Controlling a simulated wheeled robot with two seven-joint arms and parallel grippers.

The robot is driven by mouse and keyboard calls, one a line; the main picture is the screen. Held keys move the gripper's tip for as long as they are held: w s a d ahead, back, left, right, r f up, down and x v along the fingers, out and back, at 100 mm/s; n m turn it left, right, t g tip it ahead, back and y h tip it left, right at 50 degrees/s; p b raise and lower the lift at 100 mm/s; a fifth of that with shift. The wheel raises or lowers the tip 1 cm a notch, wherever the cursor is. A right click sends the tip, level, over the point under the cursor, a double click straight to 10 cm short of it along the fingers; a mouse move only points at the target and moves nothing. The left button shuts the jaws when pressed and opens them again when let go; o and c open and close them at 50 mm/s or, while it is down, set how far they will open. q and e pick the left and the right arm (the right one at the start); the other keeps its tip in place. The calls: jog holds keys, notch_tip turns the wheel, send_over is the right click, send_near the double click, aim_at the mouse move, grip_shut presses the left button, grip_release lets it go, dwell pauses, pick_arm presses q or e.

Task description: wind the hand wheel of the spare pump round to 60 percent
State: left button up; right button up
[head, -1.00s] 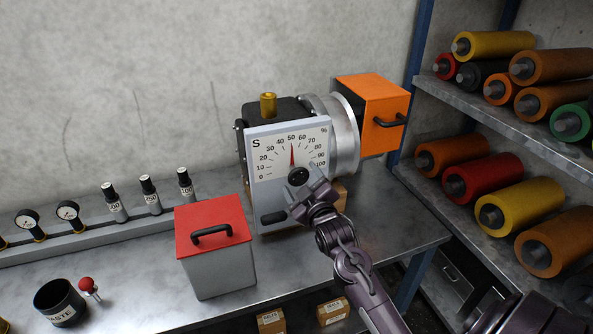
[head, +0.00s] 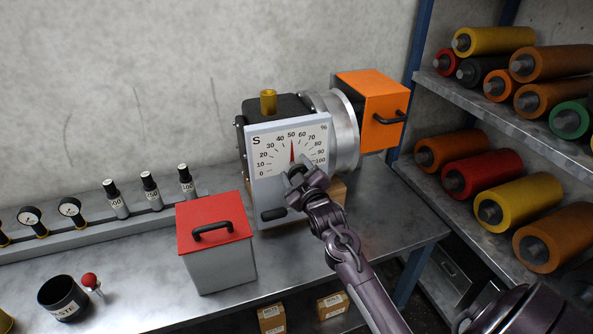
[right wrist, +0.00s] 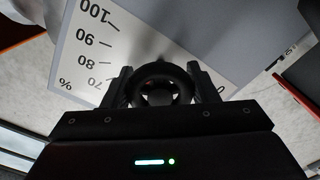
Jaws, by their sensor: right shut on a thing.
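The spare pump (head: 277,108) stands on the bench, with a white dial plate (head: 265,185) marked S and a percent scale from 0 to 100. Its red needle (head: 292,151) points nearly straight up, at about 50. My right gripper (head: 304,178) is at the lower middle of the dial and hides most of the hand wheel in the head view. In the right wrist view, the dark round hand wheel (right wrist: 158,68) sits between the two fingers of the right gripper (right wrist: 158,88), which is shut on it. My left gripper is not in view.
A grey box with a red lid (head: 213,228) stands left of the pump. An orange housing (head: 372,100) adjoins the pump's right side. A rack of coloured rollers (head: 480,172) is at right. A waste bin (head: 62,297) and a gauge rail (head: 90,232) are at left.

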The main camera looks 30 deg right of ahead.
jog(key=m+p, duration=0.1)
jog(key=m, duration=0.3)
jog(key=o, duration=1)
jog(key=b+v, duration=0.2)
jog(key=v, duration=0.5)
jog(key=shift+s+a, duration=0.1)
jog(key=shift+s, duration=0.3)
